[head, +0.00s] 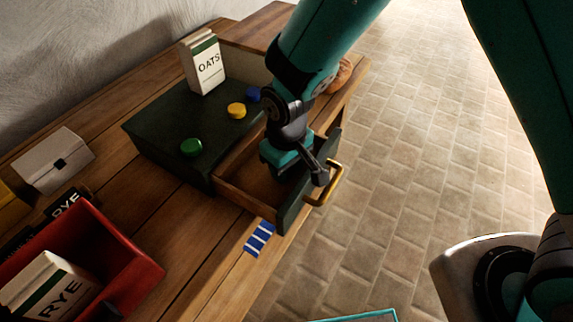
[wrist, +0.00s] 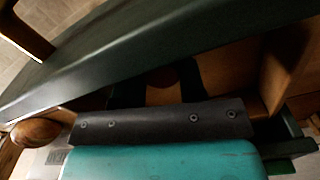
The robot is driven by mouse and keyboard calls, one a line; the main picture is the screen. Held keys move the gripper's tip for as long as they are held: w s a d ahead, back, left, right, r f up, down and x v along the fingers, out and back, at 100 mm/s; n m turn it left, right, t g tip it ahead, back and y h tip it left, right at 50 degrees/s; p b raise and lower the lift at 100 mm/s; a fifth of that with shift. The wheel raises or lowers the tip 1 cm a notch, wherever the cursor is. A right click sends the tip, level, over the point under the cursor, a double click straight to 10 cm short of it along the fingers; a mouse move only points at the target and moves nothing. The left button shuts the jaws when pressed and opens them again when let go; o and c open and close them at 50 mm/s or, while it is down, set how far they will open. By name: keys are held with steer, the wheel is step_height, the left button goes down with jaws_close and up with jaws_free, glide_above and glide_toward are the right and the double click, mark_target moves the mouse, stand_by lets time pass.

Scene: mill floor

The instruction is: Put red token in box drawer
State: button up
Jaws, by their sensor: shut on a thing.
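The dark green box (head: 165,125) stands on the wooden bench with its drawer (head: 235,192) pulled open toward the floor side. My gripper (head: 292,170) reaches down into the open drawer, close behind its front panel. In the wrist view, a dim reddish round thing (wrist: 164,75), which looks like the red token, shows between the dark fingers of my gripper (wrist: 160,92). The fingers are shut on it. The token is hidden in the head view, and I cannot tell whether it touches the drawer floor. Green (head: 191,147), yellow (head: 236,110) and blue (head: 254,94) tokens lie on the box top.
An OATS carton (head: 203,66) stands on the box top. The drawer's brass handle (head: 332,184) sticks out over the floor. A red crate (head: 135,262) with a RYE carton (head: 50,289), a white box (head: 52,161) and a blue-striped patch (head: 259,238) are on the bench.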

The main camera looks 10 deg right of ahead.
steer(key=shift+f, duration=0.2)
steer(key=o, duration=0.9)
step_height(320, 180, up, 12)
steer(key=b, duration=0.1)
steer(key=s+d+r+y, duration=0.1)
steer(key=s+d+r, duration=0.2)
steer(key=s, duration=0.2)
steer(key=s+d+r+y, duration=0.1)
steer(key=s+d+r, duration=0.2)
steer(key=s+r, duration=0.1)
steer(key=s+d+r+y, duration=0.2)
steer(key=s+d+r, duration=0.2)
steer(key=s, duration=0.2)
steer(key=shift+r, duration=0.15)
